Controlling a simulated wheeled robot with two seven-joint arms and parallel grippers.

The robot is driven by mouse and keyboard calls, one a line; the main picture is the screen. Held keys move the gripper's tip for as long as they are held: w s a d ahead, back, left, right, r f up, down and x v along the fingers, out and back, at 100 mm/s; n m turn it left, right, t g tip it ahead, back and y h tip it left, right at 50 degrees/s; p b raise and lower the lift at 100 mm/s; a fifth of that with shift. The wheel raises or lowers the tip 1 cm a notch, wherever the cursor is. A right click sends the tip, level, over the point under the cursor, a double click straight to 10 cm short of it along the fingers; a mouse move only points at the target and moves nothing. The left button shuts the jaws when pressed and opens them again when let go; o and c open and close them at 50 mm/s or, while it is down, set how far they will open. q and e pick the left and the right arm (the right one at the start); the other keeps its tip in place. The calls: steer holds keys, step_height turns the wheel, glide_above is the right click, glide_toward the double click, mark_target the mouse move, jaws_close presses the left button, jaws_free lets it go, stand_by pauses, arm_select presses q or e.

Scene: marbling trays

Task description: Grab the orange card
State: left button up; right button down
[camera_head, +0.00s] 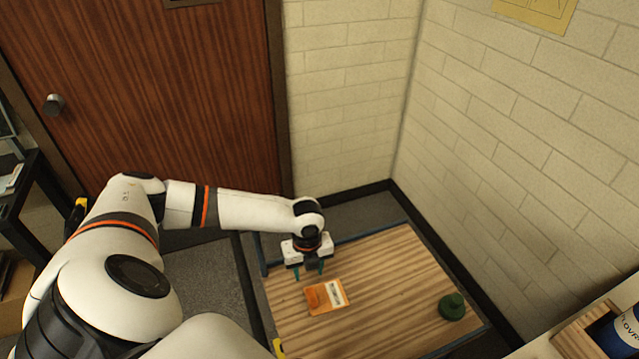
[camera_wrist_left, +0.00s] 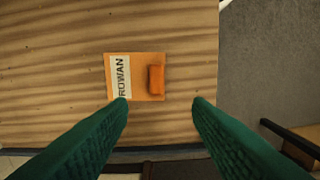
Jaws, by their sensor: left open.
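The orange card (camera_head: 322,301) lies flat on the wooden table, with a white strip on one side. In the left wrist view the card (camera_wrist_left: 140,92) shows "ROWAN" on its white strip, and a small orange block (camera_wrist_left: 156,79) rests on it. My left gripper (camera_head: 309,272) is open and empty, pointing down just behind the card in the head view. Its green fingers (camera_wrist_left: 160,102) show at the bottom of the wrist view, with the card's lower edge near the left fingertip. My right gripper is not in view.
The wooden table (camera_head: 392,267) is mostly bare. A dark green round object (camera_head: 452,306) sits at its right side. A yellow item (camera_head: 278,348) is at the near left edge. Brick walls stand behind and to the right; a blue container (camera_head: 626,330) is at the lower right.

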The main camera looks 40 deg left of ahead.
arm_select(q)
glide_above(312, 295)
steer(key=f, duration=0.4)
steer(key=shift+s+a+f, duration=0.1)
steer(key=shift+a+f, duration=0.1)
steer(key=shift+a, duration=0.05)
steer(key=shift+f, duration=0.6)
steer(key=f, duration=0.1)
steer(key=f+p, duration=0.1)
steer(key=f, duration=0.2)
steer(key=shift+d+f, duration=0.2)
steer(key=shift+d, duration=0.05)
steer(key=shift+f, duration=0.3)
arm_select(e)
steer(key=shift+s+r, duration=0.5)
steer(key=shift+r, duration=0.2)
arm_select(q)
steer(key=shift+c, duration=0.4)
steer(key=c, duration=0.9)
jaws_close()
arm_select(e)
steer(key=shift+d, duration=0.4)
